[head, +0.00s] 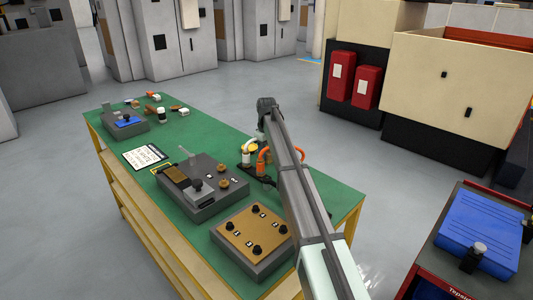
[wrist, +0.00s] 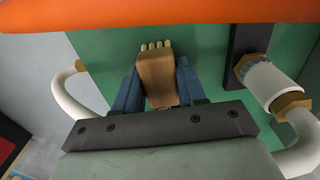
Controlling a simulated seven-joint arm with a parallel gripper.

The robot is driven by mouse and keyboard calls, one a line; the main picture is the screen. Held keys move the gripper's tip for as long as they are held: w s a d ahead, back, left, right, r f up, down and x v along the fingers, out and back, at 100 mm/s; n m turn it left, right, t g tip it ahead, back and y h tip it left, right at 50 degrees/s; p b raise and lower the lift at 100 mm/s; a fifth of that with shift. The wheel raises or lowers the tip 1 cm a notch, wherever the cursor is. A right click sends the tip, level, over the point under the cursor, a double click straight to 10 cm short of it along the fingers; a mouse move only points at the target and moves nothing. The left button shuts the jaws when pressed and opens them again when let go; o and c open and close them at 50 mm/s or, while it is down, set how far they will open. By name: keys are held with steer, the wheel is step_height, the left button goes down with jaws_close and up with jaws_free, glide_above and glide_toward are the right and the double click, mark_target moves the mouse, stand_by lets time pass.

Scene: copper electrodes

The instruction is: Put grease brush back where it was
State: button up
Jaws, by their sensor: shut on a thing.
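The grease brush (wrist: 157,78) shows in the wrist view as a brown wooden block with short pale bristle tufts at its far end. My gripper (wrist: 158,95) is shut on it, with a blue-grey finger on each side. The green tabletop (wrist: 112,58) lies beyond the brush; I cannot tell the height between them. In the head view my arm reaches over the right part of the green workbench (head: 330,205), and it hides the gripper and brush. A small yellow outline (head: 161,167) lies on the bench beside a printed sign (head: 146,157).
Orange hose (wrist: 160,15) crosses close above in the wrist view; a white and brass fitting (wrist: 272,84) stands right. Grey fixture (head: 203,200) and copper-topped block (head: 252,243) occupy the bench. A blue-topped grey unit (head: 125,121) and small tools stand at the far end.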

steer(key=o, duration=1)
step_height(320, 180, up, 12)
steer(key=shift+r, duration=0.15)
